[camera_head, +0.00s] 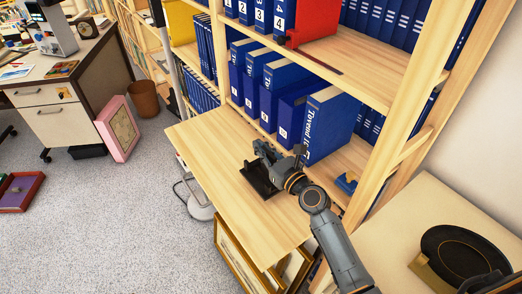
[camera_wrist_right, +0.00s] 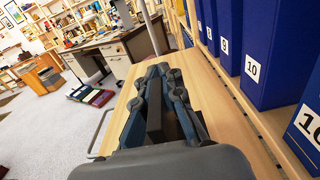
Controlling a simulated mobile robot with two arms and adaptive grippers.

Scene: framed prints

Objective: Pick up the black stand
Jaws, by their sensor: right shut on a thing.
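The black stand (camera_head: 259,181) is a small dark piece at the wooden pull-out shelf of the bookcase in the head view. My right gripper (camera_head: 270,163) is shut on it, just over the shelf board. In the right wrist view a dark bar of the stand (camera_wrist_right: 155,122) shows between the two fingers of the right gripper (camera_wrist_right: 158,100). I cannot tell whether the stand still touches the board. My left gripper is not in view.
The wooden shelf board (camera_head: 207,146) is otherwise bare. Blue binders (camera_head: 328,124) stand upright close behind the gripper. A small blue item (camera_head: 346,183) lies to the right. Framed prints (camera_head: 240,262) lean below the board.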

